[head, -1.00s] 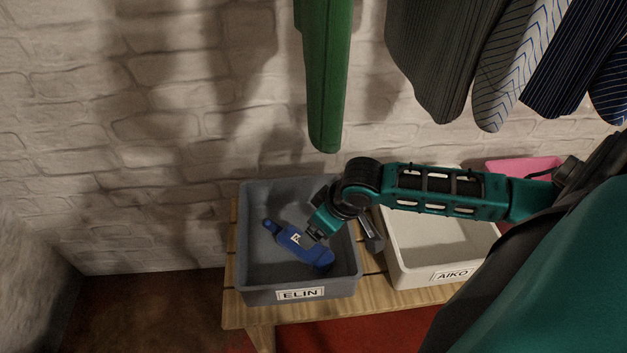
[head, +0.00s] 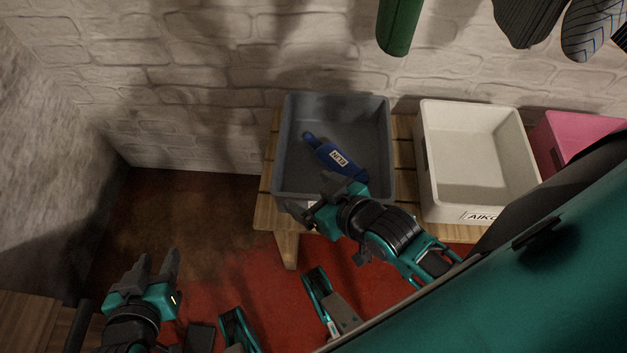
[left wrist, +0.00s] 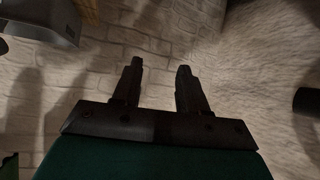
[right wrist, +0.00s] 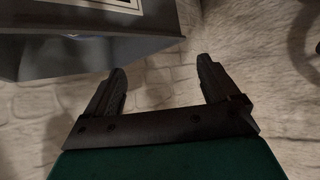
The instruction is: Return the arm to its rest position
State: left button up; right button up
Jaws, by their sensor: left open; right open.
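My right arm reaches in from the right in the head view. Its gripper (head: 326,200) is by the front edge of the grey bin and partly covers the bin's label. In the right wrist view the right gripper (right wrist: 163,75) has its two fingers apart with nothing between them. My left gripper (head: 157,268) is low at the left in the head view, over the floor. In the left wrist view the left gripper (left wrist: 160,75) is open and empty.
A grey bin (head: 384,118) on a wooden bench (head: 404,148) holds a blue labelled item (head: 337,157). A white bin (head: 476,204) marked AIKO and a pink bin (head: 578,132) stand to the right. Garments, one green (head: 398,25), hang above.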

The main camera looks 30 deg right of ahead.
pick_arm(q)
jog(key=s+a+r+y+p, duration=0.1)
jog(key=a+r+p, duration=0.2)
jog(key=r+p, duration=0.7)
jog(key=p, duration=0.4)
jog(key=shift+s+a, duration=0.2)
jog(key=shift+s, duration=0.05)
pick_arm(e)
jog(key=s+d+r, duration=0.1)
jog(key=d+r, duration=0.2)
jog(key=r, duration=0.7)
jog(key=shift+s+r+h, duration=0.15)
jog(key=shift+h, duration=0.25)
pick_arm(q)
jog(key=shift+r, duration=0.1)
